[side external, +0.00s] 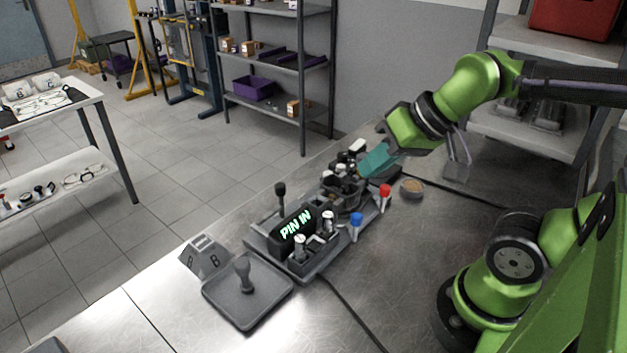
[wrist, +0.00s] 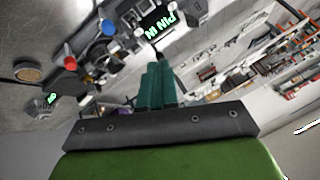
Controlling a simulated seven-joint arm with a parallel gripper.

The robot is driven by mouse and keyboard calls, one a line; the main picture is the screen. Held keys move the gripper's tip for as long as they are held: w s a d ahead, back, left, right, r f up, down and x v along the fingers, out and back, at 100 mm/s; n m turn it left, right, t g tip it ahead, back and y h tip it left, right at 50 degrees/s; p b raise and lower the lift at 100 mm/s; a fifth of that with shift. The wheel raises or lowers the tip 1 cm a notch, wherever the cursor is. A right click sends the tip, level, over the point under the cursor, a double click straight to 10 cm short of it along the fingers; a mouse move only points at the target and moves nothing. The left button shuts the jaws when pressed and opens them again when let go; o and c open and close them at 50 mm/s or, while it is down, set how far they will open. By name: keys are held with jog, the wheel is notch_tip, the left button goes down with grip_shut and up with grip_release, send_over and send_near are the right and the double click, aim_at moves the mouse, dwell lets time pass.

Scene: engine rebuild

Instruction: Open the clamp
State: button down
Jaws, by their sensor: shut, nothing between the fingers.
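A dark fixture (side external: 262,248) on the metal bench carries a display (side external: 295,229) reading "PIN IN". The display also shows upside down in the wrist view (wrist: 160,24). Dark mechanism parts (side external: 341,190) stand behind the display; I cannot tell which of them is the clamp. A black-knobbed lever (side external: 280,189) stands upright on the fixture's left side. My gripper (side external: 365,170), with teal fingers, is at the far end of the fixture, close to these parts. Its fingers (wrist: 157,68) are together and empty. Contact with the fixture cannot be told, and my fingers hide part of it.
Red-topped (side external: 385,191) and blue-topped (side external: 356,220) pieces stand along the fixture's right edge. A small round bowl (side external: 412,186) sits right of my gripper. A grey tray with a knobbed handle (side external: 224,309) and an A/B holder (side external: 204,257) lie in front. The bench's right front is mostly clear.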

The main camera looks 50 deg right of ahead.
jog(key=c, duration=1.7)
grip_release()
jog(key=shift+d, duration=0.1)
jog(key=o, duration=0.8)
jog(key=w+d+f+m+g+h, duration=0.1)
jog(key=w+d, duration=0.3)
jog(key=d, duration=0.4)
jog(key=shift+w+g+h, duration=0.3)
jog(key=shift+g, duration=0.6)
jog(key=n+g, duration=0.3)
jog(key=g, duration=0.1)
send_over(385, 186)
notch_tip(385, 186, down, 16)
jog(key=shift+r, duration=0.2)
jog(key=shift+c, duration=0.3)
grip_shut()
